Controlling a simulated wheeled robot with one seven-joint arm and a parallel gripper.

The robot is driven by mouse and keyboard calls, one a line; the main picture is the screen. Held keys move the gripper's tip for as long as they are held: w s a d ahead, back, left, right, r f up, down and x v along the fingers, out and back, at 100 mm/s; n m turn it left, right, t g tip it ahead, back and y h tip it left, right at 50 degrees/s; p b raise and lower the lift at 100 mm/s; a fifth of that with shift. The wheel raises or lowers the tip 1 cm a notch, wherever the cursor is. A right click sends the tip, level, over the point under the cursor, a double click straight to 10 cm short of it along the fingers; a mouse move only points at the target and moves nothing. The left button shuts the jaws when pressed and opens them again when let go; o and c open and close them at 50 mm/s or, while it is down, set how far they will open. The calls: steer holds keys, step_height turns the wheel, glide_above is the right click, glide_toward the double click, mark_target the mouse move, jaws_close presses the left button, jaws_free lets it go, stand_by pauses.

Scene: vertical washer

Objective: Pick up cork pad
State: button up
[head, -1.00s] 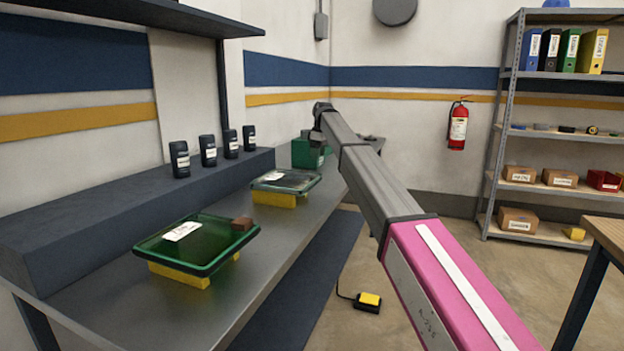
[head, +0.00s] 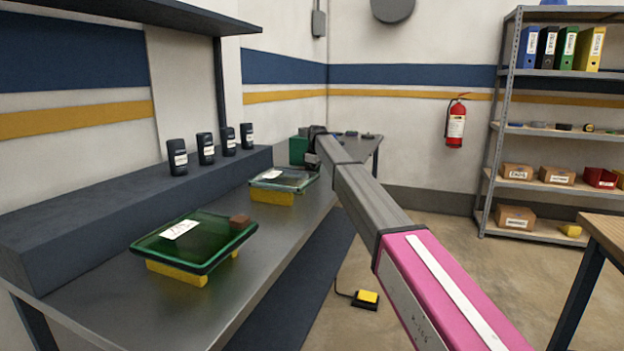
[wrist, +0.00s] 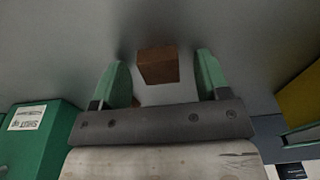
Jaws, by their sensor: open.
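A brown cork pad (wrist: 158,65) lies on the grey surface in the wrist view, ahead of my gripper (wrist: 158,75) and centred between its two green fingers. The fingers are open, with a gap on both sides of the pad, and they do not touch it. In the head view my gripper (head: 313,150) is low over the far end of the bench, in front of a green box, and that pad cannot be made out there. Another brown block (head: 240,221) sits on the near green glass panel (head: 195,242).
The green box (wrist: 42,135) is at the left in the wrist view; a yellow block (wrist: 302,98) is at the right. A second glass panel (head: 284,180) rests on a yellow support on the bench (head: 235,290). Small dark items lie at the bench's far end.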

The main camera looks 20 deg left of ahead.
steer(key=shift+c, duration=0.4)
steer(key=c, duration=1)
steer(key=shift+o, duration=0.2)
steer(key=shift+r, duration=0.1)
